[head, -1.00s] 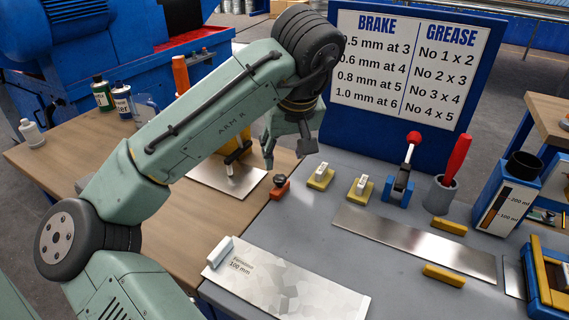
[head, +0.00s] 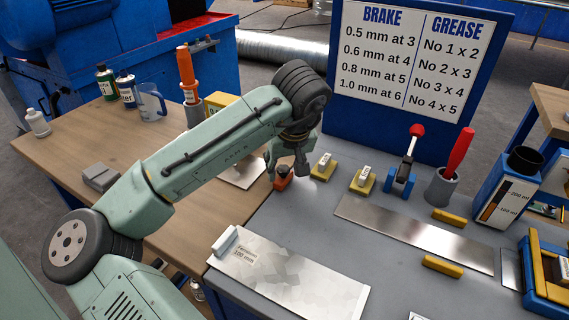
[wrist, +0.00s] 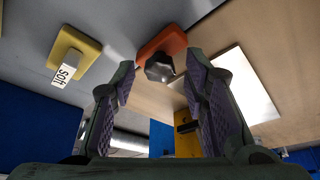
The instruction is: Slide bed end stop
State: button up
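The end stop is an orange-red block (head: 283,183) with a dark knob on top. It sits at the left edge of the grey bed (head: 330,225). In the wrist view the block (wrist: 163,43) is at top centre, its dark knob (wrist: 160,68) facing me. My gripper (head: 288,168) is lowered at the block and partly covers it in the head view. In the wrist view my gripper (wrist: 160,85) is open, with one finger on each side of the knob's line and visible gaps to it. I see no clear contact.
Two yellow blocks with white tabs, one near the stop (head: 323,167), one farther right (head: 363,180), stand on the bed. A labelled steel sheet (head: 290,275) lies in front. A red-knobbed lever (head: 405,170) and a blue sign board (head: 420,80) stand behind.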

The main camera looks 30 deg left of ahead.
grip_shut()
dwell(0.6)
